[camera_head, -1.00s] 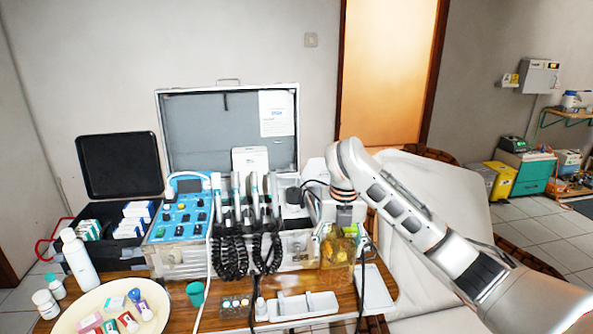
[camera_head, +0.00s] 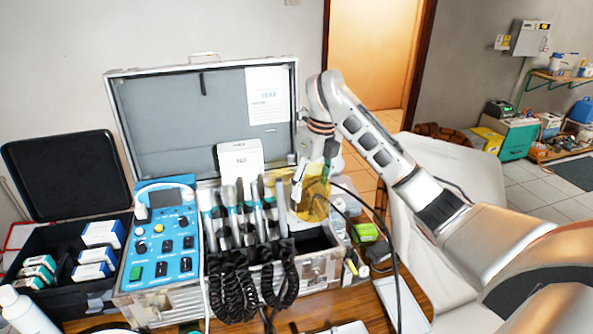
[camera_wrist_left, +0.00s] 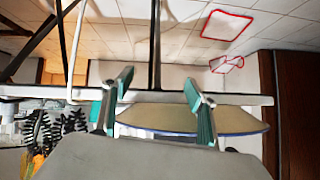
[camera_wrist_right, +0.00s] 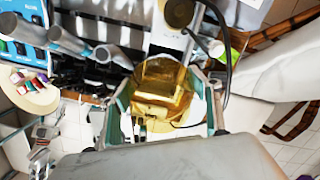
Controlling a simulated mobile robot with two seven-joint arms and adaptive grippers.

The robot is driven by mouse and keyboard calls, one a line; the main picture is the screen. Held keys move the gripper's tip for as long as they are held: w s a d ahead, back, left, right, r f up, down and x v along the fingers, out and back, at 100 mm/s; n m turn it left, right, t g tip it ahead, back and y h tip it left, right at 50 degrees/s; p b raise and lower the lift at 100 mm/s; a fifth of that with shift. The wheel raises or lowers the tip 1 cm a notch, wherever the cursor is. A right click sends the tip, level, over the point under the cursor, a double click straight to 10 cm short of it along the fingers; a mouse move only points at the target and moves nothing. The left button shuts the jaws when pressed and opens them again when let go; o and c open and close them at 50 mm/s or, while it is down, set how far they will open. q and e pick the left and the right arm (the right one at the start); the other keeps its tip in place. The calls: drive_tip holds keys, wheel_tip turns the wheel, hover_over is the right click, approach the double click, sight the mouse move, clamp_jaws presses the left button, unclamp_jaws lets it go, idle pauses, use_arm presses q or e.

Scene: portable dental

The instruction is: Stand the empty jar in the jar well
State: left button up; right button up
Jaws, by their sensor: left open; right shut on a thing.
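The jar (camera_head: 314,200) is amber and see-through. My right gripper (camera_head: 316,172) is shut on it and holds it over the right part of the open metal case (camera_head: 203,72). In the right wrist view the jar (camera_wrist_right: 160,92) sits between the two fingers and looks empty. A dark rectangular opening (camera_head: 314,242) shows in the case below the jar; I cannot tell whether it is the jar well. The case behind the jar is partly hidden. My left gripper (camera_wrist_left: 158,98) is open and empty, seen only in the left wrist view, with a round tray (camera_wrist_left: 190,122) beyond its fingers.
Several handpieces (camera_head: 240,215) with coiled black cords stand left of the jar. A blue control panel (camera_head: 162,240) lies farther left. A hose (camera_head: 392,250), a green box (camera_head: 366,232) and small items crowd the case's right side. The wooden table (camera_head: 340,305) shows in front.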

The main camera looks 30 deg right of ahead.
drive_tip(key=shift+w, duration=0.2)
drive_tip(key=shift+s+f, duration=0.2)
drive_tip(key=shift+f, duration=0.7)
drive_tip(key=shift+w+f, duration=0.1)
drive_tip(key=shift+f, duration=0.7)
drive_tip(key=shift+r, duration=0.1)
use_arm(q)
drive_tip(key=shift+s+d+f, duration=0.2)
drive_tip(key=shift+s+d, duration=0.05)
drive_tip(key=shift+d, duration=0.05)
use_arm(e)
drive_tip(key=shift+w+f, duration=0.1)
drive_tip(key=shift+f, duration=0.2)
use_arm(q)
drive_tip(key=shift+w+a+r, duration=0.15)
drive_tip(key=shift+w+r, duration=0.1)
drive_tip(key=shift+w, duration=0.15)
